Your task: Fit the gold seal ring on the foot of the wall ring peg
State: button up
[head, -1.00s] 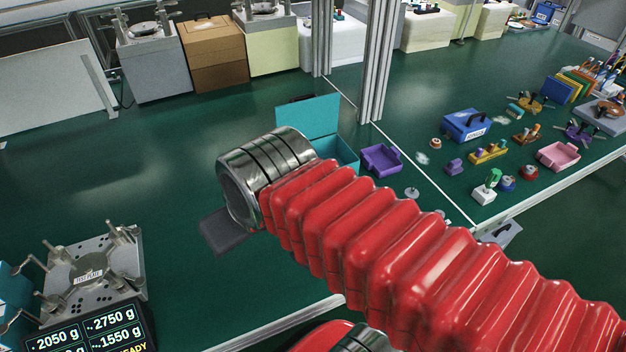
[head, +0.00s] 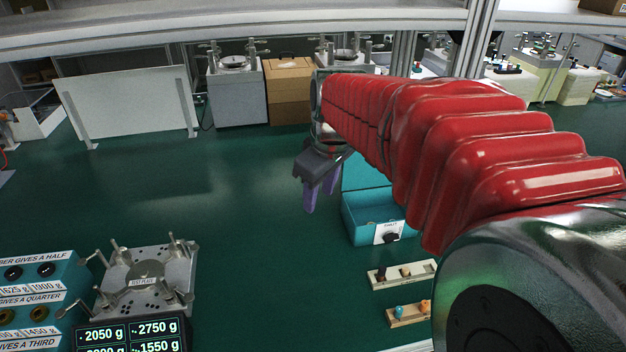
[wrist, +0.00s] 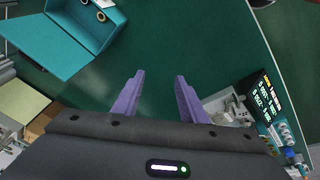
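My gripper (head: 321,196) hangs over the green bench in the head view, left of an open teal box (head: 352,218). Its two purple fingers also show in the wrist view (wrist: 160,78); they are apart with nothing between them. Two small pale ring-like pieces, one of them tan (wrist: 101,16), lie in the teal box (wrist: 66,46) in the wrist view. I cannot tell whether either is the gold seal ring. Dull brass-coloured rings (head: 8,317) sit in a teal labelled rack at the far left. I cannot make out the wall ring peg.
A metal test plate fixture (head: 146,270) with upright posts stands left, behind a weight display (head: 130,335). Two small wooden bars (head: 403,273) with pieces lie in front of the teal box. A shelf beam (head: 230,25) crosses above. The middle-left bench is clear.

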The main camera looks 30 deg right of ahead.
jog(key=w+d+f+n, duration=0.2)
jog(key=d+f, duration=0.3)
jog(key=d, duration=0.4)
jog(key=w+d+f+n+g+y, duration=0.1)
jog(key=w+d+f+n, duration=0.1)
jog(key=d+f, duration=0.3)
jog(key=w+d+f+n+g, duration=0.1)
jog(key=w+d+f, duration=0.3)
jog(key=d, duration=0.9)
notch_tip(320, 180, down, 2)
jog(key=shift+w+f+n, duration=0.1)
jog(key=shift+w+n, duration=0.2)
jog(key=shift+n, duration=0.1)
jog(key=shift+y, duration=0.3)
jog(key=shift+w+a+f, duration=0.1)
jog(key=shift+a+f, duration=0.05)
jog(key=shift+f, duration=1.25)
jog(key=shift+w+a+f, duration=0.15)
jog(key=shift+f, duration=1.25)
jog(key=shift+w+a+f, duration=0.1)
jog(key=shift+a+f, duration=0.05)
jog(key=shift+f, duration=1.25)
jog(key=shift+w+a+f, duration=0.15)
jog(key=shift+f, duration=1.15)
jog(key=shift+w+a+f, duration=0.1)
jog(key=shift+w+f, duration=0.05)
jog(key=shift+f, duration=1.15)
jog(key=shift+c, duration=0.3)
